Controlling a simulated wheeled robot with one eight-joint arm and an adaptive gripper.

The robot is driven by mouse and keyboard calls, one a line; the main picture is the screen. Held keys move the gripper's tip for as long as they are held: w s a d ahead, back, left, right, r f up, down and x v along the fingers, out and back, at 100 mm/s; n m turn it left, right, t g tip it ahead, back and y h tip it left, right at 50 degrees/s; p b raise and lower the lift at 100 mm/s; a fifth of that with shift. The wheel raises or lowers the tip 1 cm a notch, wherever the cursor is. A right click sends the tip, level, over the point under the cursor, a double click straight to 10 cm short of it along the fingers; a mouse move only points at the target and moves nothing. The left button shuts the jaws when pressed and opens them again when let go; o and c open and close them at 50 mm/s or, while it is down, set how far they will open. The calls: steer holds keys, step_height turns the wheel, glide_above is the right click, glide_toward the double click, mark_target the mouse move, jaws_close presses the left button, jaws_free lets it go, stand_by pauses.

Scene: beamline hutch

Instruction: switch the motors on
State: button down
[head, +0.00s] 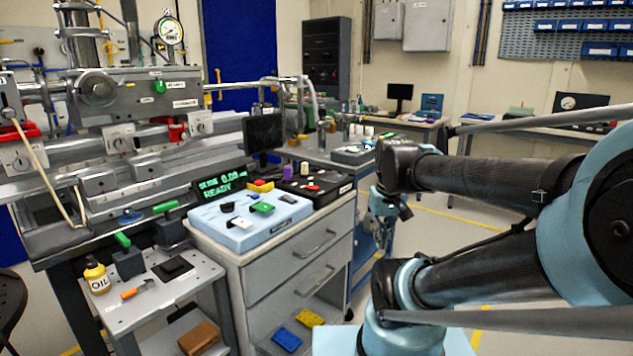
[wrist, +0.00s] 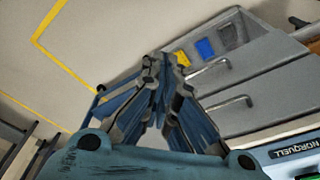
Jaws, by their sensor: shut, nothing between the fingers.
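A light blue control box (head: 250,219) sits on top of the grey drawer cabinet. On its top are a green control (head: 263,207), a white one (head: 240,222), a dark one (head: 227,207) and a red button on a yellow base (head: 260,185). Which one is for the motors I cannot read. A display behind it (head: 218,183) reads "SLIDE 0.00" and "READY" in green. My gripper (head: 404,213) is shut and empty, pointing down to the right of the cabinet, apart from the box. In the wrist view my gripper (wrist: 165,62) shows with its fingertips together; the box's edge (wrist: 297,152) is at lower right.
The drawer cabinet (head: 296,252) has protruding handles and a lower shelf with blue and yellow blocks. A black box (head: 315,187) with a red control stands behind the control box. A cart (head: 150,290) at left holds an oil bottle (head: 96,275).

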steer(key=s+d+f, duration=0.1)
steer(key=s+f, duration=0.3)
steer(key=f, duration=0.1)
steer(key=shift+d+m, duration=0.2)
steer(key=shift+m, duration=0.1)
step_height(320, 180, up, 25)
steer(key=m+g, duration=0.2)
steer(key=m, duration=0.6)
glide_above(312, 188)
steer(key=w+d, duration=0.2)
steer(key=shift+s+r, duration=0.1)
steer(key=shift+r, duration=0.1)
step_height(312, 188, down, 14)
steer(key=shift+f, duration=0.1)
